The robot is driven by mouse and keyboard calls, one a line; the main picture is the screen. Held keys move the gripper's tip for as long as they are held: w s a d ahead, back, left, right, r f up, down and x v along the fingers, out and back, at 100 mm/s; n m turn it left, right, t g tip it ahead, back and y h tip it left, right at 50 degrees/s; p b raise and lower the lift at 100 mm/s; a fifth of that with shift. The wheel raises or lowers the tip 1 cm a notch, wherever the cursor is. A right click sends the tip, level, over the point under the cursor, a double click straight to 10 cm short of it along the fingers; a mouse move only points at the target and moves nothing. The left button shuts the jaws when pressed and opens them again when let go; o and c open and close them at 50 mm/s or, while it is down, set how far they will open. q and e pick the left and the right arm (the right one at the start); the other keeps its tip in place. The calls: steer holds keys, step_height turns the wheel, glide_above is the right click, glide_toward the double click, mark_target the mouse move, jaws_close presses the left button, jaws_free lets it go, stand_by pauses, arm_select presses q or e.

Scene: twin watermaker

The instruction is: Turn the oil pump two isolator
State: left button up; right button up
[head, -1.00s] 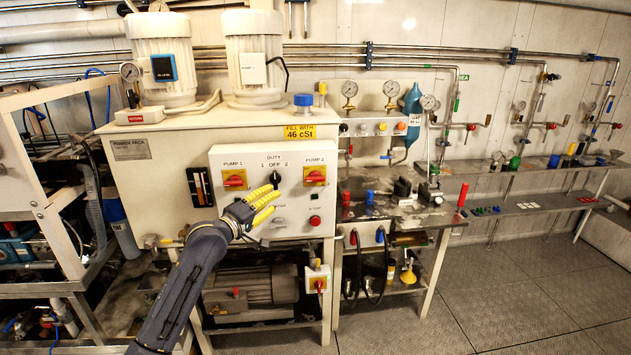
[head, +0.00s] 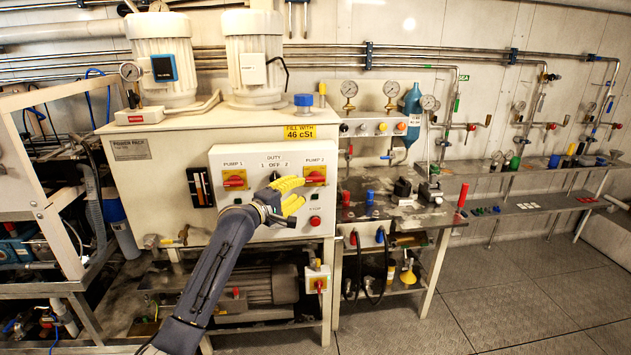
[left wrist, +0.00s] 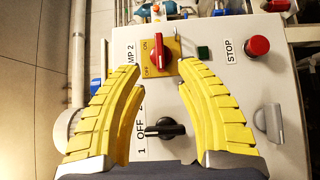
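The pump 2 isolator (head: 315,175) is a red handle on a yellow plate at the upper right of the white control panel (head: 228,158). In the left wrist view the isolator (left wrist: 160,52) lies just beyond the fingertips, with ON and OFF marks on its plate. My left gripper (head: 302,191) has yellow ridged fingers and reaches toward the isolator from below left. In the left wrist view the gripper (left wrist: 160,70) is open, its fingers apart, with nothing between the tips. Contact with the handle cannot be told. My right gripper is not in view.
The black duty selector (left wrist: 164,128) sits behind the fingertips, between the fingers in the picture. The red stop button (head: 315,221) and pump 1 isolator (head: 235,180) are nearby. A workbench (head: 385,211) with bottles and fittings stands right of the panel.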

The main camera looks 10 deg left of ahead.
mark_target(313, 181)
arm_select(q)
steer(key=x, duration=0.9)
jaws_close()
stand_by(0.4)
